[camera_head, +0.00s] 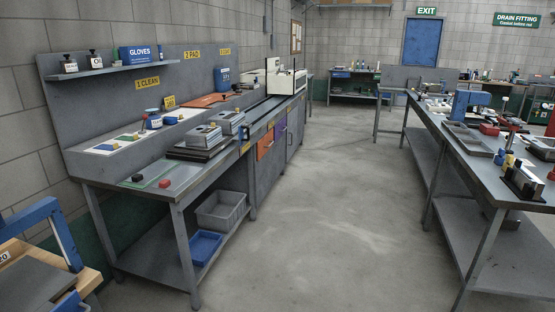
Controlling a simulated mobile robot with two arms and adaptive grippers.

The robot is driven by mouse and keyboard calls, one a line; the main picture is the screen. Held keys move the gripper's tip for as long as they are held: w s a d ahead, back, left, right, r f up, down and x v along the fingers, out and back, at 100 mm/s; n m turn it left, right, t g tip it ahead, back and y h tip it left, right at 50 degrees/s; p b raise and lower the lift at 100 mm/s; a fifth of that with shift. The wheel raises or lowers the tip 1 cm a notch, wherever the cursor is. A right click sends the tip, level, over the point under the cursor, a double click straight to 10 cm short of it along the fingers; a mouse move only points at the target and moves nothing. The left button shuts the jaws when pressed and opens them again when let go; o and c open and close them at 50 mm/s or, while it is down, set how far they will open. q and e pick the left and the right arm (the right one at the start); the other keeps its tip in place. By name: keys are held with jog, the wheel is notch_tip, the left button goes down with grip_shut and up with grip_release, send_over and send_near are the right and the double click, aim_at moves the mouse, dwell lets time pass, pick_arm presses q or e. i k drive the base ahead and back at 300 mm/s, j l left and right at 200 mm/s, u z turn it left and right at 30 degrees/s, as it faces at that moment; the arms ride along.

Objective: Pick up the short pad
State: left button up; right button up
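I cannot tell which thing is the short pad. A sign reading "2 PAD" (192,54) is on the back panel of the left workbench (190,190). Below the panel, a pale board (104,147) carries small green and blue pieces. A black block (137,177) and a red block (165,183) lie near a green-edged clear sheet (150,174) at the bench's near end. Grey metal blocks (201,136) stand on a dark base further along. Neither of my grippers is in view.
A grey bin (221,210) and a blue tray (204,247) sit on the left bench's lower shelf. A blue frame (45,222) stands at the lower left. Another workbench (480,185) runs along the right. The floor aisle (330,200) between the benches is clear.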

aim_at(213, 127)
jog(key=i+l, duration=0.1)
jog(key=i, duration=0.5)
jog(key=i+l, duration=0.15)
jog(key=i, duration=0.5)
jog(key=i+l, duration=0.1)
jog(key=i, duration=0.5)
jog(key=j+u, duration=0.05)
